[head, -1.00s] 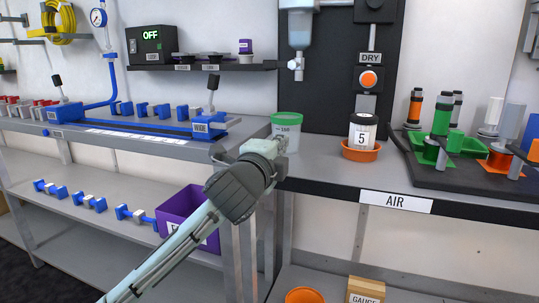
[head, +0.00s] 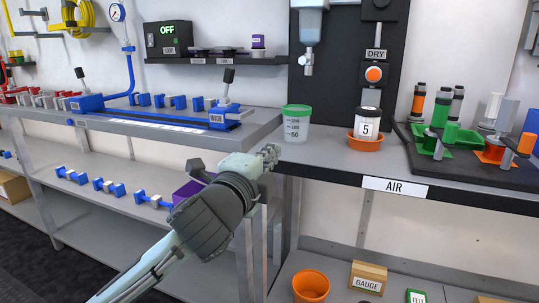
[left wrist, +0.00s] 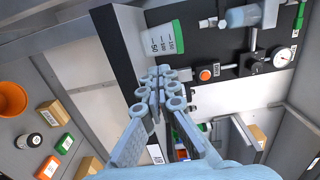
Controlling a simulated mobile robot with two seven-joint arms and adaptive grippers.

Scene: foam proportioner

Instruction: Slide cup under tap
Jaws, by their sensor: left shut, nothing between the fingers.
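The cup (head: 297,125) is clear with a green rim and dark volume marks. It stands upright on the grey counter. The tap (head: 307,65) hangs from a clear reservoir on the black panel, above the cup and slightly right of it in the head view. I cannot tell whether they line up in depth. My left gripper (head: 271,154) is shut and empty, in front of and left of the cup, apart from it. In the left wrist view, the shut fingertips (left wrist: 161,92) are near the cup (left wrist: 164,39), with a gap between.
A jar labelled 5 (head: 367,123) sits in an orange dish (head: 365,142) right of the cup. The blue manifold (head: 160,115) lies on the left bench. A purple bin (head: 190,190) is partly hidden behind my arm. The counter's front edge carries an AIR label (head: 395,187).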

